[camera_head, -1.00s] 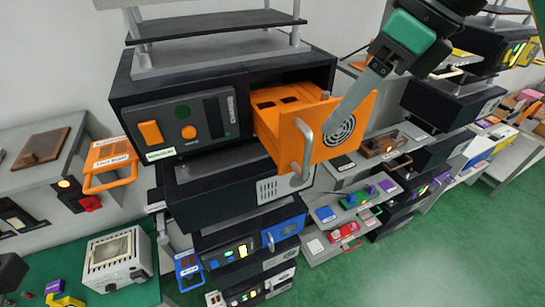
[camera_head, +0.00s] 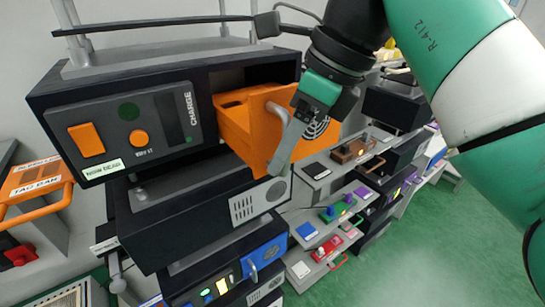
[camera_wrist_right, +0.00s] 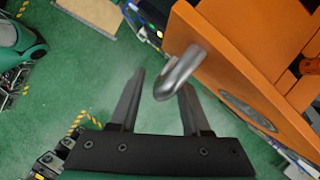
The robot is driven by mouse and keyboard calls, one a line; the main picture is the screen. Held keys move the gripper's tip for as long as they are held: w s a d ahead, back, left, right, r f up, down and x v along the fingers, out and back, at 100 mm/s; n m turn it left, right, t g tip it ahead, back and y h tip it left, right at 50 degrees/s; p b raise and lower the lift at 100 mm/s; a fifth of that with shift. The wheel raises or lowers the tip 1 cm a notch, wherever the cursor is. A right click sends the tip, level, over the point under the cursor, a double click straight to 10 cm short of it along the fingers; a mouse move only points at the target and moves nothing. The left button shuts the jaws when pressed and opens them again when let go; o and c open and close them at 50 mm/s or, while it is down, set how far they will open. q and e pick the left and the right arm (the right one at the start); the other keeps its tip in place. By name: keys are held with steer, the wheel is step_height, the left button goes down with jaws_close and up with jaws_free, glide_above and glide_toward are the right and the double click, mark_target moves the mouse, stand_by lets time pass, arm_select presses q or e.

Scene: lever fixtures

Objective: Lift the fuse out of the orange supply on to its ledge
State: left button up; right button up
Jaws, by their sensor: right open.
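The orange supply drawer (camera_head: 262,125) stands out of its dark cabinet (camera_head: 55,95), with a grey bar handle (camera_head: 277,108) and a round grille on its front. My right gripper (camera_head: 284,150) is in front of the drawer, at the handle. In the right wrist view the jaws (camera_wrist_right: 161,82) are open, and the handle (camera_wrist_right: 180,72) reaches towards the gap between them, nearer the right finger; contact cannot be told. A fuse cannot be made out for sure; the drawer's inside is mostly hidden. A labelled orange ledge (camera_head: 35,185) with a loop handle is at the left. My left gripper is out of view.
The control panel (camera_head: 130,130) with orange knobs is left of the drawer. A lower dark unit (camera_head: 225,205) and a blue drawer (camera_head: 262,257) sit below it. Shelves with small coloured parts (camera_head: 335,215) are at the right. Green floor (camera_head: 420,245) is open there.

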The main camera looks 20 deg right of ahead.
jaws_close()
stand_by(1.4)
